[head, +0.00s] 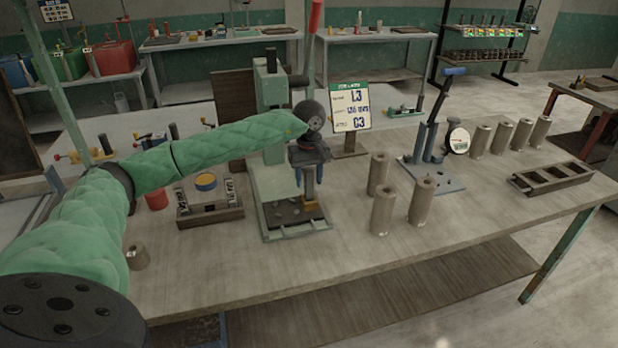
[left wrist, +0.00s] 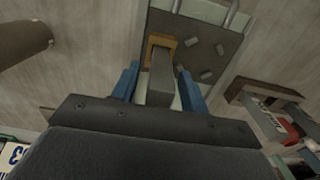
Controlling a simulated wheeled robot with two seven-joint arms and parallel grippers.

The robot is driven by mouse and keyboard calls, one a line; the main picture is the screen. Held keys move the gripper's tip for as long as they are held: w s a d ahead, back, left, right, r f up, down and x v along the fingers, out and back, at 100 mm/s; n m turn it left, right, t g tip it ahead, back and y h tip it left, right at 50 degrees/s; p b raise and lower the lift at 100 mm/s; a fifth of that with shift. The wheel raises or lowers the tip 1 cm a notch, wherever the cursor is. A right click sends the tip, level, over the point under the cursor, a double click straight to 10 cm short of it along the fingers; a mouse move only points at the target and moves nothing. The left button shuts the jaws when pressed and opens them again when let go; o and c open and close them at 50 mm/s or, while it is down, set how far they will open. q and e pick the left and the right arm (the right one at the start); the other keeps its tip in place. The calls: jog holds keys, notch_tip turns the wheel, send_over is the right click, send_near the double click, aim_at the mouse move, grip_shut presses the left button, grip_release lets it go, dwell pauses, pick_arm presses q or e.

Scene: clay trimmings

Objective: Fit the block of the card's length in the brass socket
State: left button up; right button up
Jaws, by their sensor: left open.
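A grey upright block (left wrist: 160,85) stands with its lower end at the brass socket (left wrist: 161,43); it looks set in it, though the seating depth is not clear. In the head view, the brass socket (head: 310,206) is on the dark base of the green press. My left gripper (head: 312,177) is above it, blue fingers pointing down. In the left wrist view, the left gripper's fingers (left wrist: 160,88) are open on either side of the block, with gaps visible.
A wooden tray (head: 183,215) with labelled sides is left of the press. Clay cylinders (head: 383,212) stand right of it, with more behind. A blue lever stand (head: 440,180) and dark rack (head: 525,184) are farther right. The front of the table is mostly clear.

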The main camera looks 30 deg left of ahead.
pick_arm(q)
jog(key=shift+r, duration=0.15)
jog(key=shift+r+b, duration=0.6)
jog(key=shift+r, duration=0.5)
notch_tip(320, 180, up, 5)
jog(key=shift+f+b, duration=0.1)
jog(key=shift+b, duration=0.65)
notch_tip(320, 180, up, 4)
jog(key=shift+f+b, duration=0.25)
jog(key=shift+b, duration=0.25)
jog(key=shift+r, duration=0.65)
pick_arm(e)
notch_tip(320, 180, up, 9)
jog(key=s, duration=0.2)
jog(key=shift+a+r+y, duration=0.2)
jog(key=shift+a+y, duration=0.1)
jog(key=shift+a, duration=0.05)
